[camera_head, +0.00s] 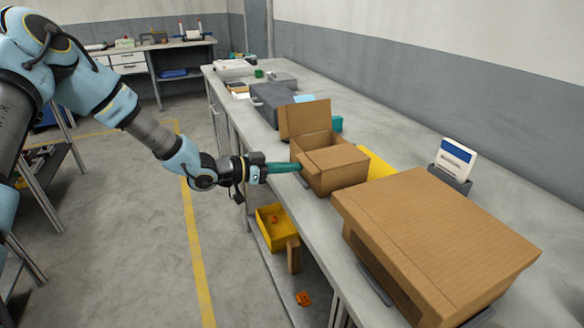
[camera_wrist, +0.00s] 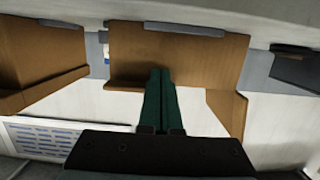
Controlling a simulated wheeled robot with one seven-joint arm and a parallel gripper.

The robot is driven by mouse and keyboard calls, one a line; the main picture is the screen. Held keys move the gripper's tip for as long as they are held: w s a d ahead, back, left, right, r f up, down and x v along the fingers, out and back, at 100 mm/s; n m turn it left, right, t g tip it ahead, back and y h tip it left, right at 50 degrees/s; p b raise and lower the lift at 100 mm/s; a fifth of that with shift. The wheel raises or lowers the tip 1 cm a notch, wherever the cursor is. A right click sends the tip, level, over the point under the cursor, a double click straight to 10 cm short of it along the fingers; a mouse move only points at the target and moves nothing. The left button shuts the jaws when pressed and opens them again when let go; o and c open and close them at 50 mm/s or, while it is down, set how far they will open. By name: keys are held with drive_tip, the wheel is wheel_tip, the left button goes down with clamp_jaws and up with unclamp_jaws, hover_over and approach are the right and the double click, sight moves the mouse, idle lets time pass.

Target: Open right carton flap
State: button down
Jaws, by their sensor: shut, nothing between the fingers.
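The small brown carton (camera_head: 335,178) stands on the long workbench. Its far flap (camera_head: 305,118) stands up. In the wrist view, which looks upside down, the shut fingers (camera_wrist: 160,75) overlap the carton (camera_wrist: 185,50). The raised flap (camera_wrist: 230,112) shows to their right.
A large closed carton (camera_head: 440,235) stands at the near end of the bench (camera_head: 400,125). A yellow item (camera_head: 376,166) lies behind the small carton. A card holder (camera_head: 452,165) stands near the wall. A yellow bin (camera_head: 272,238) sits on the shelf below. The aisle is clear.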

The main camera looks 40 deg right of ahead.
sight(310, 157)
drive_tip(key=shift+r, duration=0.1)
drive_tip(key=shift+s+a+r+p, duration=0.15)
drive_tip(key=shift+r+p, duration=0.3)
drive_tip(key=shift+r, duration=0.3)
drive_tip(key=shift+s+d+r+p, duration=0.15)
drive_tip(key=shift+r+p, duration=0.3)
drive_tip(key=shift+r, duration=0.3)
drive_tip(key=shift+a, duration=0.1)
drive_tip(key=shift+r, duration=0.1)
drive_tip(key=shift+s+a+r+p, duration=0.2)
drive_tip(key=shift+s+r+p, duration=0.2)
drive_tip(key=shift+s+r, duration=0.25)
drive_tip(key=shift+r, duration=0.15)
